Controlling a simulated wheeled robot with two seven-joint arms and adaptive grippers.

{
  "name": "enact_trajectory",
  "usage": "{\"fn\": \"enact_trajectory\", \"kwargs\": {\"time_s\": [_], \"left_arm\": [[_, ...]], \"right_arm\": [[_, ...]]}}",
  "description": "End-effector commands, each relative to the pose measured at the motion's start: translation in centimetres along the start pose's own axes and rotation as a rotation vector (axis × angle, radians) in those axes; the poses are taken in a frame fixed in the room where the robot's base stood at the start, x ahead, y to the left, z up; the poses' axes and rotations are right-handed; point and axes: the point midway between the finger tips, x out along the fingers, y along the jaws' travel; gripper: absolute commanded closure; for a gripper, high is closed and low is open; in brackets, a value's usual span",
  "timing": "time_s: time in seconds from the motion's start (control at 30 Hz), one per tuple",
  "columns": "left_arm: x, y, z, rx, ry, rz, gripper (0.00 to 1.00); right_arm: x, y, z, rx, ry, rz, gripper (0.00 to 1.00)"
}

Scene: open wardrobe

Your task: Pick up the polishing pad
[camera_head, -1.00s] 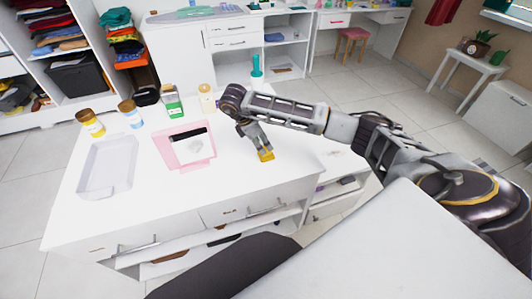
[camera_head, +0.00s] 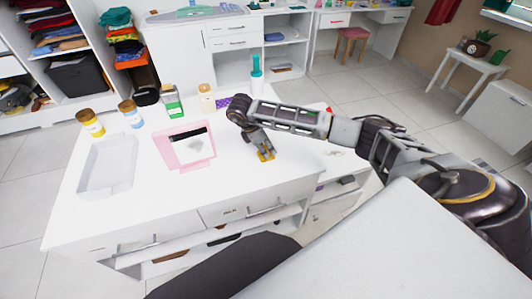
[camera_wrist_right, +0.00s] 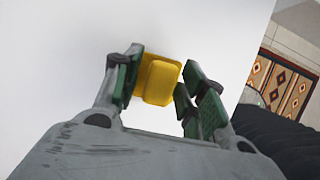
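The polishing pad (camera_head: 267,156) is a small yellow block lying on the white table top. In the right wrist view the yellow pad (camera_wrist_right: 160,82) has a raised middle part. My right gripper (camera_head: 261,149) is low over the table at the pad. In the right wrist view my right gripper (camera_wrist_right: 160,88) has its green-lined fingers apart, one on each side of the pad. The fingers look very close to its edges; firm contact cannot be made out. My left gripper is not in view.
A pink-framed item (camera_head: 172,160) and a white tray (camera_head: 84,185) lie left of the pad. A purple dotted item (camera_head: 224,103) lies nearby. The front of the table is clear.

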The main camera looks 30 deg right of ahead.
Motion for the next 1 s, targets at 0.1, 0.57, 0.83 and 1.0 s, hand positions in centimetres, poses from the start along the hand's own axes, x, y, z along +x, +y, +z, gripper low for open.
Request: {"fn": "enact_trajectory", "kwargs": {"time_s": [0.1, 0.57, 0.83, 1.0], "left_arm": [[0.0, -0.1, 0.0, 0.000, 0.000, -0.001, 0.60], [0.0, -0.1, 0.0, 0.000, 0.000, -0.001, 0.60], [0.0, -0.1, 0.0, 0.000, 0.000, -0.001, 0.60], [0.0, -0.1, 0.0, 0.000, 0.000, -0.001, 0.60]], "right_arm": [[0.0, 0.0, 0.0, 0.000, 0.000, 0.000, 0.78], [-0.2, 0.0, 0.1, 0.000, 0.000, 0.001, 0.96], [-1.9, 0.0, 0.8, 0.000, 0.001, 0.001, 0.96], [-4.2, 0.1, 1.7, 0.001, 0.001, 0.003, 0.96]]}}
